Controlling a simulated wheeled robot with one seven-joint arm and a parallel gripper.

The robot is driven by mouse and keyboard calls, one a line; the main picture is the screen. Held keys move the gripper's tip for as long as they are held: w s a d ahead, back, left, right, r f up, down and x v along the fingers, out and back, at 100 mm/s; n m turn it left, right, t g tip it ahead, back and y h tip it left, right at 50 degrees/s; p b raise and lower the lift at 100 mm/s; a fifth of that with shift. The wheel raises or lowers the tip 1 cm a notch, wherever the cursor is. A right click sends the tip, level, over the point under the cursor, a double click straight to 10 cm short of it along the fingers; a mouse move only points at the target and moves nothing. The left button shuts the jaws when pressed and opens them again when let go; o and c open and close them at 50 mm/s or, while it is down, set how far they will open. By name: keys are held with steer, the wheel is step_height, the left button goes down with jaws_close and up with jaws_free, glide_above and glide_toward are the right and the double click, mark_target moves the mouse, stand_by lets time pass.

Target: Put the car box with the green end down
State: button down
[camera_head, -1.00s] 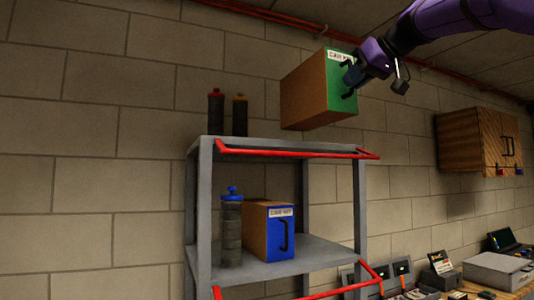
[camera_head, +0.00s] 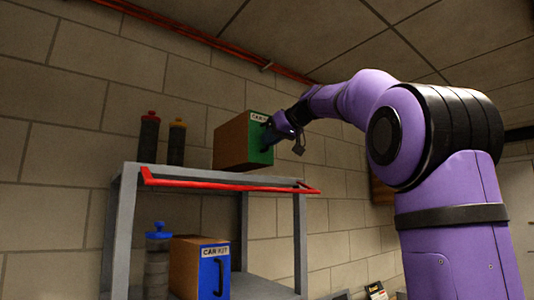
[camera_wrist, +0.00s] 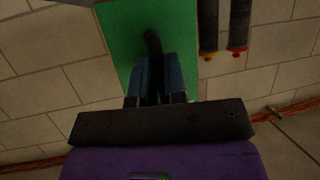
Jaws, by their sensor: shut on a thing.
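The car box with the green end (camera_head: 233,141) is a brown box labelled "CAR KIT", at the top of the grey shelf unit (camera_head: 130,215). In the head view its lower edge is close to the top shelf's red rail; I cannot tell whether it touches the shelf. My gripper (camera_head: 270,136) is shut on the dark handle of the green end. The wrist view shows the green face (camera_wrist: 120,40) with my fingers (camera_wrist: 158,78) around the handle. The box looks roughly upright.
Two dark bottles, one with a red cap (camera_head: 149,138) and one with a yellow cap (camera_head: 177,142), stand left of the box on the top shelf. A blue-ended car box (camera_head: 205,268) and a blue-capped bottle (camera_head: 157,262) stand on the shelf below. A red rail (camera_head: 225,182) edges the top.

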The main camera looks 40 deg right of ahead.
mark_target(263, 155)
steer(key=shift+w+d+f, duration=0.15)
steer(key=shift+w+f, duration=0.4)
steer(key=shift+f, duration=0.35)
steer(key=shift+w+d+f, duration=0.15)
steer(key=shift+w+f, duration=0.35)
steer(key=shift+f, duration=0.4)
steer(key=c, duration=1.2)
jaws_free()
steer(key=shift+o, duration=0.2)
steer(key=v, duration=1.2)
